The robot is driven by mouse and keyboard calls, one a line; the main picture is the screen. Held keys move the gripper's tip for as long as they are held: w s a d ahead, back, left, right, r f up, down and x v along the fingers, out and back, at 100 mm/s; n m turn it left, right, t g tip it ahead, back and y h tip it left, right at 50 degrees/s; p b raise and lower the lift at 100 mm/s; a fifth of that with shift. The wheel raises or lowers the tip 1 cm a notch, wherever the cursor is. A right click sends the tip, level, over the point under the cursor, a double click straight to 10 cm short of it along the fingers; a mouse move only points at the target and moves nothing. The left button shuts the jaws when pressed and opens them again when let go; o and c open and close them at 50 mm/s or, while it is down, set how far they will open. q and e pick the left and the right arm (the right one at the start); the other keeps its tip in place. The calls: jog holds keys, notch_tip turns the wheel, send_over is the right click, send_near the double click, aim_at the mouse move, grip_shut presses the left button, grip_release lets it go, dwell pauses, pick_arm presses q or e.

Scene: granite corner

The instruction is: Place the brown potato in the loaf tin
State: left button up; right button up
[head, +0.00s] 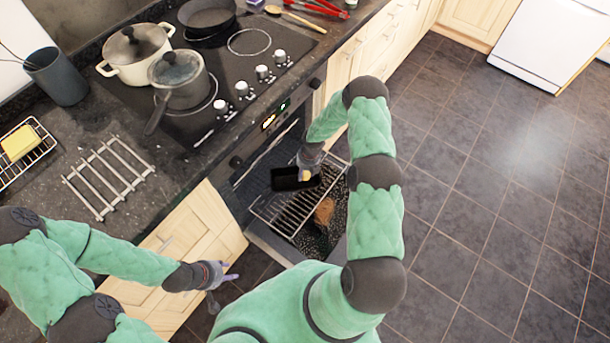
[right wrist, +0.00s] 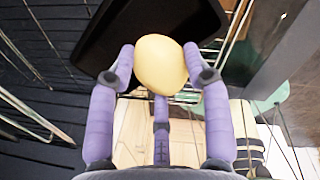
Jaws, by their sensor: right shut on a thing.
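My right gripper (head: 303,174) reaches into the open oven area. In the right wrist view the gripper (right wrist: 160,80) is shut on a smooth, pale yellow-tan, potato-like thing (right wrist: 161,64); it looks paler than brown. The black loaf tin (head: 284,181) is on the wire rack, right by the held thing. It also shows as a dark shape behind it in the right wrist view (right wrist: 110,35). Whether the held thing is inside the tin or above it, I cannot tell. My left gripper (head: 222,285) is empty, its fingers apart, in front of the cupboard.
A brown, rough-looking thing (head: 323,211) lies at the wire rack (head: 283,212), near the tin; I cannot tell what it is. Pots (head: 137,55) and a pan stand on the hob. A metal trivet (head: 108,178) lies on the counter. The floor at right is clear.

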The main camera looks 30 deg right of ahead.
aim_at(305, 174)
jog(key=shift+w+d+f+b, duration=0.25)
jog(key=shift+w+f, duration=0.15)
jog(key=shift+f, duration=0.15)
jog(key=shift+w+d+f+b, duration=0.1)
jog(key=shift+w+d+f, duration=0.15)
jog(key=shift+w+f, duration=0.25)
notch_tip(305, 174, down, 3)
jog(key=shift+s+f+b, duration=0.1)
jog(key=shift+f+b, duration=0.05)
jog(key=shift+b, duration=0.7)
jog(key=shift+f+b, duration=0.35)
jog(key=shift+b, duration=0.05)
jog(key=shift+f, duration=0.2)
jog(key=o, duration=0.9)
jog(key=shift+r, duration=0.15)
